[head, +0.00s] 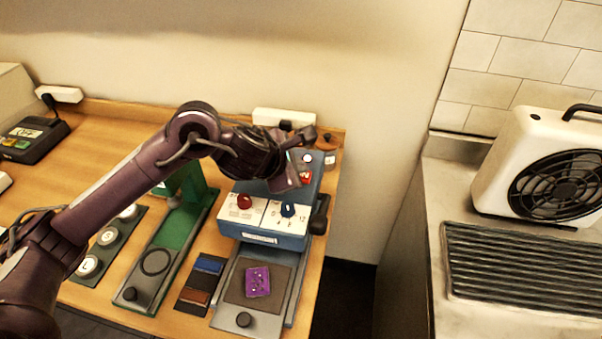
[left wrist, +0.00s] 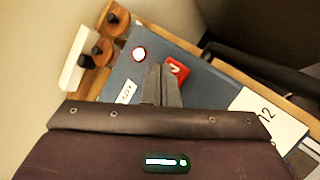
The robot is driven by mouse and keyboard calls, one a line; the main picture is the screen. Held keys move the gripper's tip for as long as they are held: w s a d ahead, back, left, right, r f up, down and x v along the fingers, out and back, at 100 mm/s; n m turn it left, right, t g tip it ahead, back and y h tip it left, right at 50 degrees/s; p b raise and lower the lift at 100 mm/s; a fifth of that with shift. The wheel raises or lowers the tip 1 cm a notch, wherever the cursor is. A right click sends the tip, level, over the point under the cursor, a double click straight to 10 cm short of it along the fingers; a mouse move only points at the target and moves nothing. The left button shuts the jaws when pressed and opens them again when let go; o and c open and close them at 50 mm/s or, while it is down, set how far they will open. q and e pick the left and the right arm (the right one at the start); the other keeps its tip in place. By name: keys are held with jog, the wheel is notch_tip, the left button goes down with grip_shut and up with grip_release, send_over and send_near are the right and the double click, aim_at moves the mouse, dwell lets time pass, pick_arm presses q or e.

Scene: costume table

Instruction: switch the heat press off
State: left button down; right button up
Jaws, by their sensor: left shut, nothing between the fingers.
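The heat press (head: 262,238) is a blue machine at the right end of the wooden table, with a white dial panel carrying a red knob (head: 244,202) and a blue knob (head: 288,210). On its blue top is a red switch (left wrist: 177,71), partly hidden by my fingers; it also shows in the head view (head: 306,178). My right gripper is out of view.
A purple patterned piece (head: 258,282) lies on the press's lower plate. A green press (head: 176,238) and a strip of round buttons (head: 108,237) stand to the left. A white power strip (head: 284,118) is behind. A fan (head: 545,165) stands on the right counter, across a gap.

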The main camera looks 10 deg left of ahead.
pick_arm(q)
jog(key=shift+f+b, duration=0.3)
jog(key=shift+b, duration=0.05)
jog(key=shift+r, duration=0.1)
dwell(0.4)
jog(key=shift+r+p, duration=0.65)
jog(key=shift+r, duration=0.2)
notch_tip(320, 180, up, 6)
jog(key=p, duration=0.4)
dwell(0.4)
